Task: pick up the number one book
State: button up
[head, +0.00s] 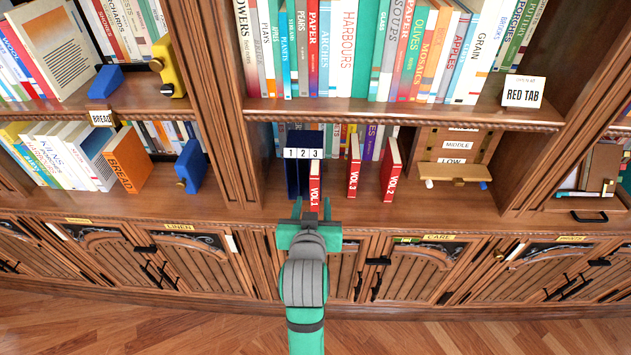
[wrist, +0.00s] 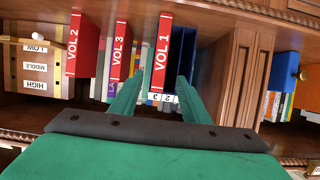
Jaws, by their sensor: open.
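The number one book is the red book marked VOL. 1 (head: 314,186), upright with its spine outward. It stands in a dark blue holder (head: 291,176) labelled 1 2 3, apparently in the compartment under the 3. The book also shows in the wrist view (wrist: 161,56), with the blue holder (wrist: 187,75) beside it. My gripper (head: 312,207) is open, just in front of the book's lower spine. In the wrist view its fingers (wrist: 158,95) lie either side of the spine's line. I cannot tell whether they touch anything.
Red books VOL. 3 (head: 353,166) and VOL. 2 (head: 390,171) stand to the right on the same shelf. A wooden rack marked MIDDLE and LOW (head: 457,160) is farther right. The upper shelf (head: 390,108) hangs above; a wooden upright (head: 222,125) is at left.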

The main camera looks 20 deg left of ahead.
aim_at(314, 187)
jog(key=x, duration=1.1)
jog(key=shift+w+r, duration=0.1)
jog(key=shift+r, duration=0.35)
jog(key=shift+c, duration=0.3)
grip_shut()
